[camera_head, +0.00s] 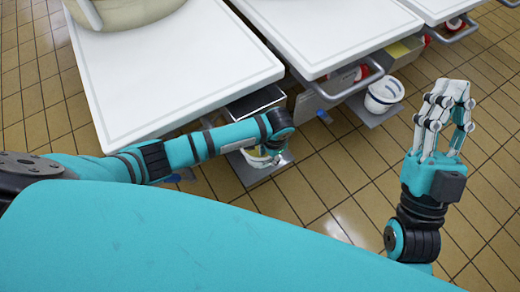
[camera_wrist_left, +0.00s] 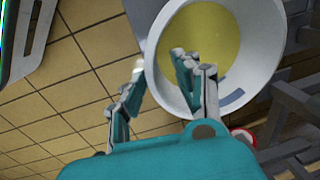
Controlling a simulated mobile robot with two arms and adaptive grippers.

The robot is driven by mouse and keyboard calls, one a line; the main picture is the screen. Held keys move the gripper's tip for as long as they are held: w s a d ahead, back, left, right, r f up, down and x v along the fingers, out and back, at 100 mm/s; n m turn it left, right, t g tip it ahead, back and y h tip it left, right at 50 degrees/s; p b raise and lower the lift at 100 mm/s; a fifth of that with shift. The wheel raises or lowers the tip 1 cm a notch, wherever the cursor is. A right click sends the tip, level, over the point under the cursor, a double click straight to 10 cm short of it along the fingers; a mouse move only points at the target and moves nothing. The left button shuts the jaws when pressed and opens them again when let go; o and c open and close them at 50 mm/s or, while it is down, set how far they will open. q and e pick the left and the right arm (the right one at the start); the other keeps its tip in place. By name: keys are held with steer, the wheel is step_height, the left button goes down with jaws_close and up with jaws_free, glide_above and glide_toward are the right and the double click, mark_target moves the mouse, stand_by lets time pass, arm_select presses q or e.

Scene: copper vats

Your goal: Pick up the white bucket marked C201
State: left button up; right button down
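A white bucket with a yellow inside fills the upper middle of the left wrist view (camera_wrist_left: 262,75). It is mostly hidden behind my left gripper in the head view (camera_head: 256,161), low beside the near table. No C201 mark is readable on it. My left gripper (camera_wrist_left: 155,75) is open at the bucket's rim. One finger is outside the rim on the left, and the others reach over the opening. I cannot tell whether they touch the wall. My right gripper (camera_head: 453,103) is open and empty, raised over the floor at the right.
Another white bucket (camera_head: 383,94) sits on a low support by the second table (camera_head: 325,35). The near white table (camera_head: 165,75) carries a large vat (camera_head: 125,12). Metal handles (camera_head: 345,92) stick out from the table ends. Tiled floor (camera_head: 345,165) is free at the right.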

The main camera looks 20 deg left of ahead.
arm_select(q)
jaws_close()
steer(key=shift+r, duration=0.15)
stand_by(0.4)
